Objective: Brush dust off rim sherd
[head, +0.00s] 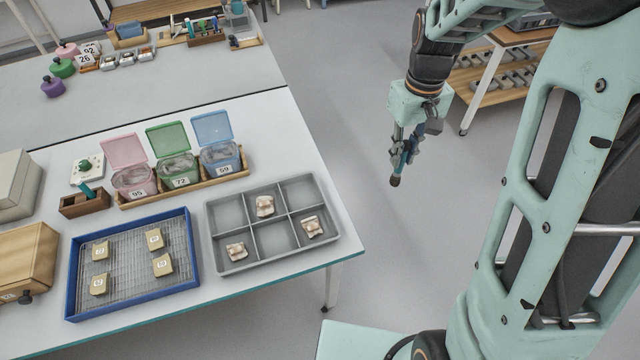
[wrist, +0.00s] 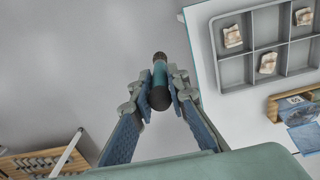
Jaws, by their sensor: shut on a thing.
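My gripper (head: 403,152) hangs over the open floor to the right of the table, apart from it. It is shut on a brush with a teal handle and a dark tip (head: 395,181), which points down. In the wrist view the brush (wrist: 160,75) sits between the two fingers. Three pale, brownish sherds lie in a grey divided tray (head: 283,238): one in the back middle compartment (head: 265,206), one at front left (head: 236,250) and one at front right (head: 312,227). I cannot tell which one is the rim sherd.
A blue-framed rack (head: 190,243) with several tagged tan pieces stands left of the tray. Behind are three lidded bins, pink (head: 134,181), green (head: 179,171) and blue (head: 220,158), in a wooden holder. A wooden shelf cart (head: 490,80) stands at back right.

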